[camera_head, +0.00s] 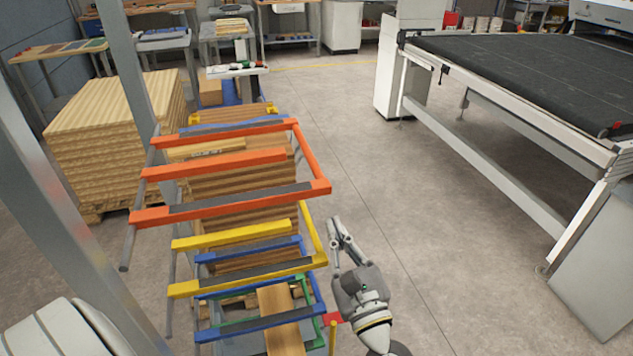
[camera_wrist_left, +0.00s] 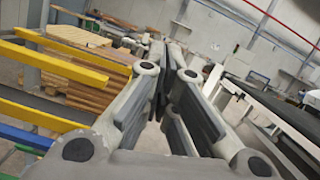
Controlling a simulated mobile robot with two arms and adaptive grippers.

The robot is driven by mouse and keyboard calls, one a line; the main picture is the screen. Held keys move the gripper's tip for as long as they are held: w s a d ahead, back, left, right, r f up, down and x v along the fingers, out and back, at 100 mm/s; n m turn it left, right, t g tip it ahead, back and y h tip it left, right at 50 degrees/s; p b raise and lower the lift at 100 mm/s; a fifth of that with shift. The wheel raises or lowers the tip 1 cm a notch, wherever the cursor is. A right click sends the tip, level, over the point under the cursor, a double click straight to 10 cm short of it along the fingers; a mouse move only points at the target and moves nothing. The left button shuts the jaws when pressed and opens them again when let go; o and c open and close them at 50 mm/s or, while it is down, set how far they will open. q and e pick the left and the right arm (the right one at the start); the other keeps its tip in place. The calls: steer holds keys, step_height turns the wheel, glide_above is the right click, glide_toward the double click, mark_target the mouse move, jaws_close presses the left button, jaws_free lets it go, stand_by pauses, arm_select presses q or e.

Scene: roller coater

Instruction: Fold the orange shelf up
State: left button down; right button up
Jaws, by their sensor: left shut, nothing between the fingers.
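The orange shelf (camera_head: 234,157) is a flat open frame with several bars, the topmost of a stack of coloured frames on a rack, and it lies about level in the head view. My left gripper (camera_head: 341,224) is shut and empty. It is to the right of the rack, just right of the yellow shelf (camera_head: 240,235) and nearer to me than the orange shelf's front right corner. It touches nothing that I can see. In the left wrist view the closed fingers (camera_wrist_left: 160,50) fill the middle, with yellow bars (camera_wrist_left: 65,65) at left. My right gripper is not in view.
Blue and green shelves (camera_head: 255,322) lie below the yellow one, with a wooden board (camera_head: 280,320) on them. A stack of boards (camera_head: 110,135) stands behind at left. A conveyor table (camera_head: 520,80) is at right. The floor (camera_head: 400,180) between is clear.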

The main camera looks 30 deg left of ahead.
arm_select(q)
steer(key=w+a+r+p, duration=0.5)
steer(key=a+r+p, duration=0.1)
steer(key=a+p, duration=0.2)
steer(key=shift+w+a+r, duration=0.15)
steer(key=shift+a+r, duration=0.05)
stand_by(0.5)
